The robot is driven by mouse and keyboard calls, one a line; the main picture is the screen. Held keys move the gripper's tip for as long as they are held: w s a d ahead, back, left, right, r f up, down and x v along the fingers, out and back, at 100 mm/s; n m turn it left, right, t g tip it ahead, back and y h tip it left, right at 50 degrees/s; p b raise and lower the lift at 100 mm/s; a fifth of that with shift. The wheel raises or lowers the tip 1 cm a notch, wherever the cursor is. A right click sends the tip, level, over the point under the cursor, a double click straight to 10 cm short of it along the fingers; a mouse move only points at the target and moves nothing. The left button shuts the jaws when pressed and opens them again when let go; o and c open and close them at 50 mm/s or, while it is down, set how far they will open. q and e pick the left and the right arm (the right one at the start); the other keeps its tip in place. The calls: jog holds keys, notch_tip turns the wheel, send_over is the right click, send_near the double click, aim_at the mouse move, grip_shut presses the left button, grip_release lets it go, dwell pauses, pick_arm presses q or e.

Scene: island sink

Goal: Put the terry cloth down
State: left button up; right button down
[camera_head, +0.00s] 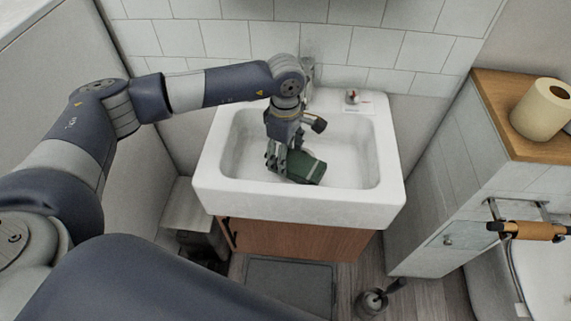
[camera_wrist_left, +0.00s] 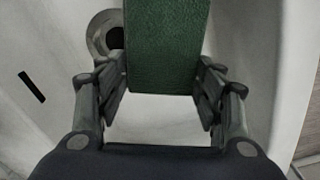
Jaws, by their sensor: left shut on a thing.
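The terry cloth (camera_head: 306,168) is a dark green block-like folded piece in the white sink basin (camera_head: 350,165). In the left wrist view the cloth (camera_wrist_left: 165,48) runs from the top edge down between the fingers. My left gripper (camera_head: 280,163) reaches down into the basin, shut on the cloth; it also shows in the left wrist view (camera_wrist_left: 160,95). I cannot tell whether the cloth touches the basin floor. My right gripper is not in view.
The basin's right side is free. A small item with a red part (camera_head: 352,97) sits on the back right rim. A toilet paper roll (camera_head: 541,109) stands on the wooden cabinet top (camera_head: 497,97) at right. The drain (camera_wrist_left: 105,35) shows in the left wrist view.

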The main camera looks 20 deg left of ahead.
pick_arm(q)
notch_tip(320, 180, down, 3)
jog(key=shift+f+b, duration=0.15)
jog(key=shift+b, duration=0.5)
jog(key=shift+f, duration=0.2)
jog(key=o, duration=1.1)
jog(key=shift+r, duration=0.1)
